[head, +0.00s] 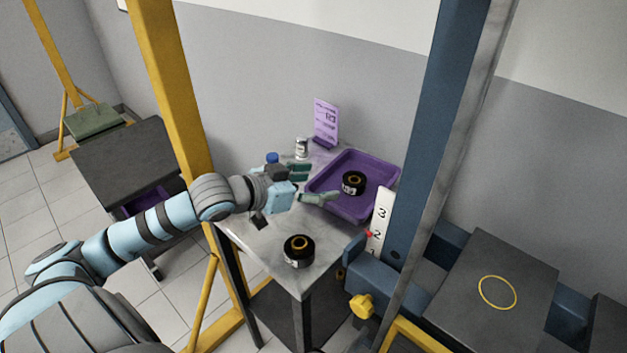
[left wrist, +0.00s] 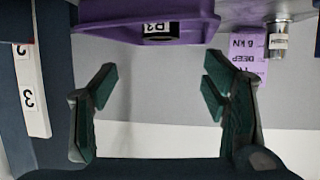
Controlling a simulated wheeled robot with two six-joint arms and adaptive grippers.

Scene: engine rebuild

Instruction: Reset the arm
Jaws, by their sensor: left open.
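My left gripper (head: 316,183) is open and empty in the head view. It is above the grey table, at the near-left edge of the purple tray. In the left wrist view its green fingers (left wrist: 158,88) stand wide apart with only wall and floor colours between them. My left arm reaches in from the left of the head view. My right gripper is not in view.
The purple tray (head: 375,210) holds a black ring-shaped part (head: 353,183). Another black part (head: 298,251) stands on the grey table (head: 262,240). A blue post (head: 425,130) and yellow post (head: 172,90) flank the table.

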